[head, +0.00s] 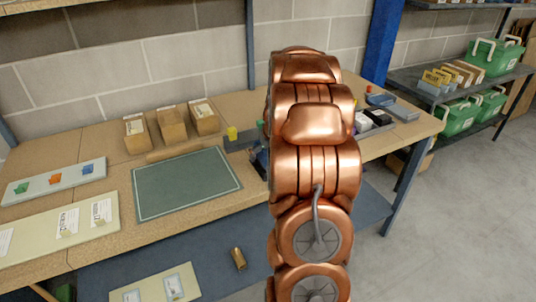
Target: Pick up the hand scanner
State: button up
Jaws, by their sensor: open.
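My copper-coloured arm rises through the middle of the head view and covers part of the bench. My gripper does not show in this view. I cannot make out the hand scanner for certain. A small dark item (261,160) shows at the left edge of my arm, on the bench right of the green mat. It is partly hidden by the arm, and I cannot tell whether it is the scanner.
A brass-coloured cylinder (238,258) lies on the lower shelf. Green crates (494,58) stand on the right rack. The floor (440,235) at right is clear.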

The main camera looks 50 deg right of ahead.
jog(key=shift+f+b, duration=0.25)
jog(key=shift+b, duration=0.05)
dwell(0.5)
jog(key=c, duration=1.4)
jog(key=shift+r, duration=0.15)
